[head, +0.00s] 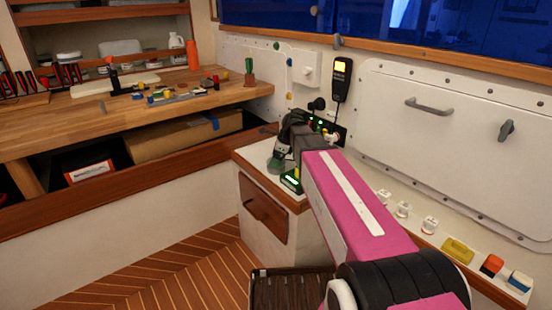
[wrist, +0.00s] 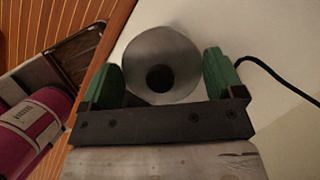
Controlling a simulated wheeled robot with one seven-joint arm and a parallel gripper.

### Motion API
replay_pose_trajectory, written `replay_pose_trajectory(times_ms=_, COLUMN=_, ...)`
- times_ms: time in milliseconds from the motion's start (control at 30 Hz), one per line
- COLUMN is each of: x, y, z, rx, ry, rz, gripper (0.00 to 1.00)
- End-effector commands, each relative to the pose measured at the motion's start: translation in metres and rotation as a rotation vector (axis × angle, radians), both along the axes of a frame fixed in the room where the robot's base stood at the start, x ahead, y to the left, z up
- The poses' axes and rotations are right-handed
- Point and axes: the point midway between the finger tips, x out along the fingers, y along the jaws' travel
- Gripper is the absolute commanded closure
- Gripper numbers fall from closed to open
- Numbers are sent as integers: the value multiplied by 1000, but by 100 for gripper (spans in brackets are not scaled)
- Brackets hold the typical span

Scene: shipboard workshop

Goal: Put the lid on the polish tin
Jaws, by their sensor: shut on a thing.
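My gripper (wrist: 162,78) has its two green fingers shut on either side of a round grey metal piece, which looks like the lid (wrist: 180,58). A dark round spot, a knob or a hole, shows near its middle. In the head view my gripper (head: 279,156) is over the white top of the small cabinet, partly hidden by my arm. The lid cannot be made out there. I cannot pick out the polish tin in either view; it may be hidden behind my gripper or arm.
A black cable (wrist: 275,77) lies right of my gripper. Switches and a yellow block (head: 457,250) line the right ledge. A cluttered wooden bench (head: 130,112) stands left.

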Motion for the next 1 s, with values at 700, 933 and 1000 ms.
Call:
replay_pose_trajectory(times_ms=700, x=0, y=-1, z=-2, rx=0, ry=0, rz=0, gripper=0)
replay_pose_trajectory(times_ms=933, x=-2, y=-10, z=21, rx=1, ry=-2, rz=-1, gripper=0)
replay_pose_trajectory(times_ms=1000, x=-3, y=-15, z=31, rx=0, ry=-1, rz=0, gripper=0)
